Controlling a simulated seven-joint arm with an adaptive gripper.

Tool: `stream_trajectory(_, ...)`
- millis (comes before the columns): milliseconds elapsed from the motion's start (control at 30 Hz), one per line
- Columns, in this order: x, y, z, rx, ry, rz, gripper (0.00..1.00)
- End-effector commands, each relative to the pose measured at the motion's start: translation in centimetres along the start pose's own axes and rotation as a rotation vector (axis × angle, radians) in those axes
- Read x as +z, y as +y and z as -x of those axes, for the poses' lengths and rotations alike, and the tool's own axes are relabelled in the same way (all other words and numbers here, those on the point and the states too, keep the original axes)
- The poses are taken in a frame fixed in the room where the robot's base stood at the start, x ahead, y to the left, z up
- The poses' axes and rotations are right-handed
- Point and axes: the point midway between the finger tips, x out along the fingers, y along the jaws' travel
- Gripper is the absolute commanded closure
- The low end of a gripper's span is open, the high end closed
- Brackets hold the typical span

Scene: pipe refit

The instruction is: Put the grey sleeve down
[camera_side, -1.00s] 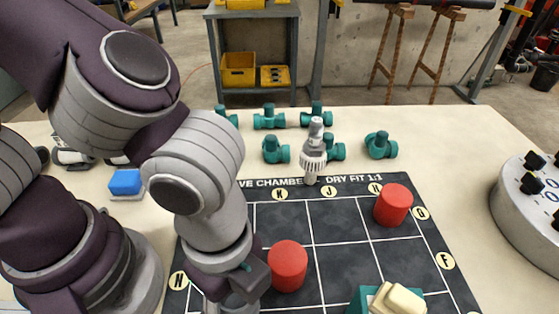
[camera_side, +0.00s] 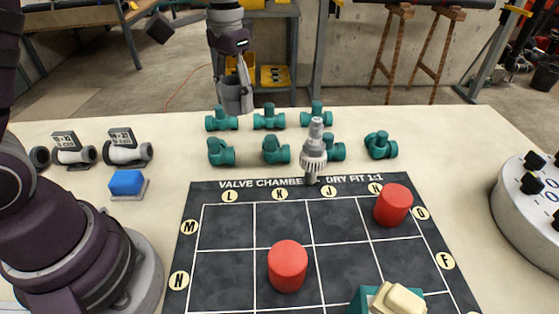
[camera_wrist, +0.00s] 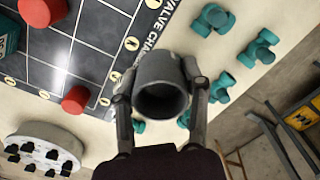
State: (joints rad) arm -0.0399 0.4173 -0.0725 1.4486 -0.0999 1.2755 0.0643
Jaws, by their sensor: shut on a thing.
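The grey sleeve (camera_wrist: 162,88) is a hollow cylinder. In the wrist view its open end faces the camera and it sits between my two fingers. My gripper (camera_wrist: 162,98) is shut on it. In the side view my gripper (camera_side: 236,78) points down near the table's back edge, behind the teal fittings. The sleeve (camera_side: 235,98) shows there at the fingertips, raised. Its exact height above the surface is hard to tell.
Several teal pipe fittings (camera_side: 270,117) stand in rows behind the dark gridded board (camera_side: 230,235). A blue button (camera_side: 127,183) is at left, and a round control panel (camera_side: 530,205) at right.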

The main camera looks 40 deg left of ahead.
Motion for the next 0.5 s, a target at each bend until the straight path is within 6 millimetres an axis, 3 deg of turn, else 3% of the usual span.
stream_trajectory(233,0.1,-0.7,-0.6,-0.001,-0.003,0.001,0.8)
stream_trajectory(500,2.5,-8.5,-6.7,-0.004,-0.008,0.006,0.8)
